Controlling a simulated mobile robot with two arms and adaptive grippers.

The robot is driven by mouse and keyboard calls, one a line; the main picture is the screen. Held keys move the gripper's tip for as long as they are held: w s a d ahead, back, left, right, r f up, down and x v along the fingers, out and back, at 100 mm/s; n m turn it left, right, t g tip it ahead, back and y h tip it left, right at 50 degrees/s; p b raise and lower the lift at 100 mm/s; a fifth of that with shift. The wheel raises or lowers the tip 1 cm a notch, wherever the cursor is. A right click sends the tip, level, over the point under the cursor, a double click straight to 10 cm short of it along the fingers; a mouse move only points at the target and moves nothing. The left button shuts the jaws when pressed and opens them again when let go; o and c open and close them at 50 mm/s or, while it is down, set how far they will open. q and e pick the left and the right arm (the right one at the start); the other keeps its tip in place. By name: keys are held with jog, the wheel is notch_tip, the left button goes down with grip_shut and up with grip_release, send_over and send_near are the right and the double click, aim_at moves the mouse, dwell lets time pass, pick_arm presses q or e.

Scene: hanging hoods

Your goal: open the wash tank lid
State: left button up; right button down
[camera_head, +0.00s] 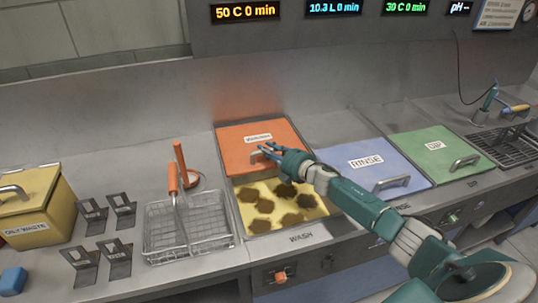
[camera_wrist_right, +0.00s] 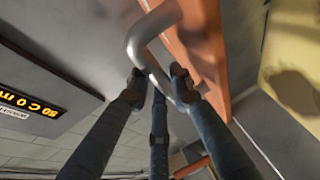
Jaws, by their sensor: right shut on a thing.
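The orange wash tank lid (camera_head: 240,134) stands partly open at the back of the wash tank (camera_head: 240,233), tilted up. Below its front edge, yellow liquid with brown patches (camera_head: 262,204) shows in the tank. My right gripper (camera_head: 264,150) reaches in from the right and is shut on the lid handle near the lid's front edge. In the right wrist view, the fingers (camera_wrist_right: 160,88) close around the grey bar handle (camera_wrist_right: 150,50), with the orange lid (camera_wrist_right: 203,45) beside it. My left gripper is out of view.
The blue rinse lid (camera_head: 360,160) and green dip lid (camera_head: 432,150) lie shut on the right. A wire basket (camera_head: 186,236) with an orange-gripped handle stands left of the tank. A yellow oily waste bin (camera_head: 50,205) and several metal brackets (camera_head: 92,215) are farther left.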

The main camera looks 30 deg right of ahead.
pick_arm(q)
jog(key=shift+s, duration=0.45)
pick_arm(e)
jog(key=shift+f, duration=0.1)
jog(key=c, duration=1.5)
grip_release()
jog(key=shift+d, duration=0.1)
jog(key=shift+c, duration=0.2)
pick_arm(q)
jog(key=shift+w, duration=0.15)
pick_arm(e)
jog(key=shift+s+d, duration=0.1)
jog(key=shift+s, duration=0.5)
jog(key=v, duration=1.1)
jog(key=shift+w+r, duration=0.1)
jog(key=shift+r, duration=0.15)
